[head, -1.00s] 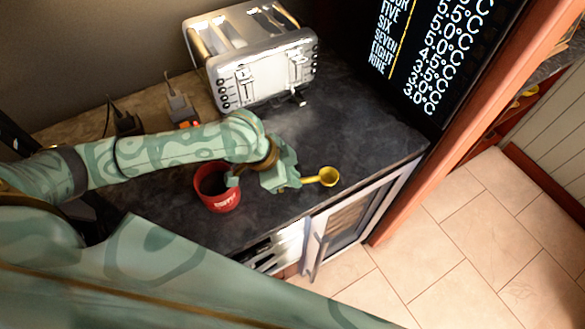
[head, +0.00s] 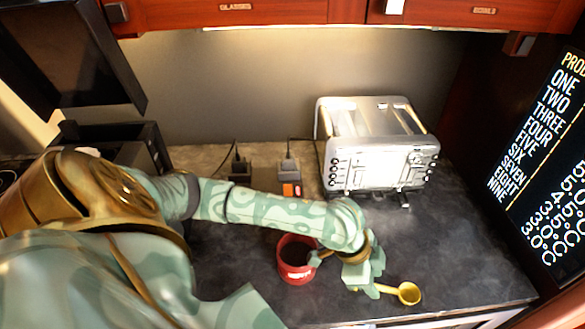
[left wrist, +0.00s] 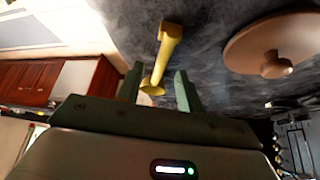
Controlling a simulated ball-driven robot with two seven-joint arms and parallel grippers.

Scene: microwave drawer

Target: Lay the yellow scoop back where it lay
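The yellow scoop (head: 408,293) is on or just above the dark counter, near its front edge, with its handle pointing left toward my left gripper (head: 376,280). In the left wrist view the scoop (left wrist: 167,45) extends away from between the two fingers of my left gripper (left wrist: 160,75). The fingers stand apart, with a gap visible on each side of the scoop. Whether the scoop touches the counter is unclear. My right gripper is not in view.
A red canister (head: 296,272) stands open just left of my left gripper. A silver toaster (head: 378,160) stands behind. A round brown lid with a knob (left wrist: 262,45) shows in the left wrist view. Counter right of the toaster (head: 460,220) is clear.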

